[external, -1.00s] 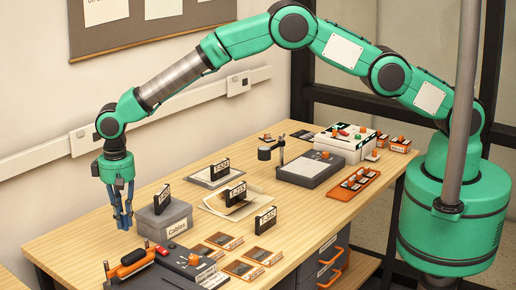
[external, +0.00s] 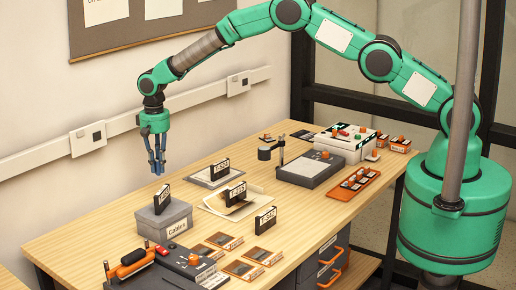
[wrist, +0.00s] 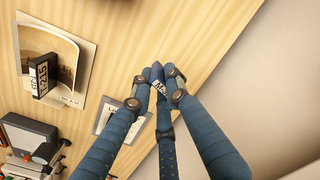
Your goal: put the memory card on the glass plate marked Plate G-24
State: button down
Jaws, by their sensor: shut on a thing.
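My gripper (external: 157,170) hangs above the table behind the grey Cables box, fingers pointing down. In the wrist view my gripper (wrist: 158,78) is shut on a small item with a white label (wrist: 160,88), seemingly the memory card; the fingers hide most of it. A pale framed plate (external: 203,179) lies on the table to the right of my gripper, with a black labelled block on it. I cannot read G-24 on either.
The Cables box (external: 163,222) carries a black block. A paper or photo sheet (external: 214,207) bears another upright black block (external: 236,194); a third block (external: 265,220) stands nearer the front.

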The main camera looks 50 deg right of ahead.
jog(key=w+d+m, duration=0.2)
jog(key=d+m, duration=0.1)
jog(key=d, duration=1.8)
jog(key=w+d+m, duration=0.2)
jog(key=d+m, duration=0.2)
jog(key=d, duration=1.7)
jog(key=s+d+m, duration=0.2)
jog(key=s+d, duration=0.3)
jog(key=d, duration=0.8)
jog(key=s+d+m+p, duration=0.1)
jog(key=s+d, duration=0.4)
jog(key=d, duration=0.9)
jog(key=s+d+m, duration=0.3)
jog(key=s+d, duration=0.2)
jog(key=d, duration=0.8)
jog(key=shift+d+r+m+p, duration=0.2)
jog(key=shift+d+m+p, duration=0.1)
send_near(308, 136)
jog(key=shift+s+f, duration=0.55)
jog(key=shift+s, duration=0.25)
jog(key=shift+s+f, duration=0.55)
jog(key=shift+s, duration=0.2)
jog(key=shift+f, duration=0.1)
jog(key=shift+f, duration=1.8)
